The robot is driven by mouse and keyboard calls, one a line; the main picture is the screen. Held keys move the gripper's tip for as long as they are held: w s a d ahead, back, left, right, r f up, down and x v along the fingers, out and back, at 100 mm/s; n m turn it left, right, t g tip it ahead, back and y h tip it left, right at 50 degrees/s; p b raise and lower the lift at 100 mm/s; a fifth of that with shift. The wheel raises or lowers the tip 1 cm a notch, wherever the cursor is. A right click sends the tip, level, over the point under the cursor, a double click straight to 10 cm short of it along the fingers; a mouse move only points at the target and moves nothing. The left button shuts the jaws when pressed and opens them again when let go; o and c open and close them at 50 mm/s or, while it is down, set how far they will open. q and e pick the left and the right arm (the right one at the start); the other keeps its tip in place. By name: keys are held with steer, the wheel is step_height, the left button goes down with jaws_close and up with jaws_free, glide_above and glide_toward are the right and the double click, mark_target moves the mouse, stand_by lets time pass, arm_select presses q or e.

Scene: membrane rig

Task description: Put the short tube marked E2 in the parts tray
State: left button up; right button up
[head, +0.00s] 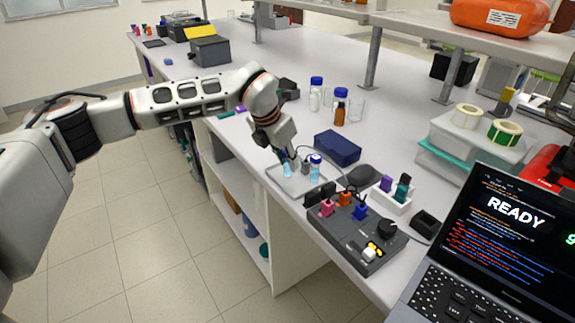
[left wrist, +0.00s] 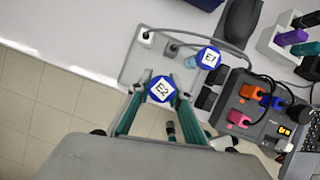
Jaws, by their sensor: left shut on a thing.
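My left gripper (head: 284,158) is shut on the short tube marked E2 (left wrist: 162,89). Its blue cap with a white label sits between the two fingers in the left wrist view. In the head view the tube's pale blue lower part (head: 287,171) shows below the fingers, over a shallow light grey tray (head: 302,188). I cannot tell whether the tube touches the tray. A similar tube marked E1 (left wrist: 208,57) stands beside it, upright with a blue cap, and shows in the head view (head: 315,170). My right gripper is not in view.
A grey control box (head: 345,243) with coloured plugs and a knob lies to the right of the tray. A dark blue box (head: 338,147) is behind it. A white rack (head: 389,202) and a laptop (head: 492,262) are further right. The bench's front edge is close to the tray.

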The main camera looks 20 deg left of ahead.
arm_select(q)
step_height(320, 180, down, 2)
steer(key=o, duration=0.9)
steer(key=shift+r, duration=0.35)
steer(key=v, duration=1.1)
steer(key=shift+r+b, duration=0.25)
steer(key=shift+b, duration=0.15)
steer(key=shift+s, duration=0.15)
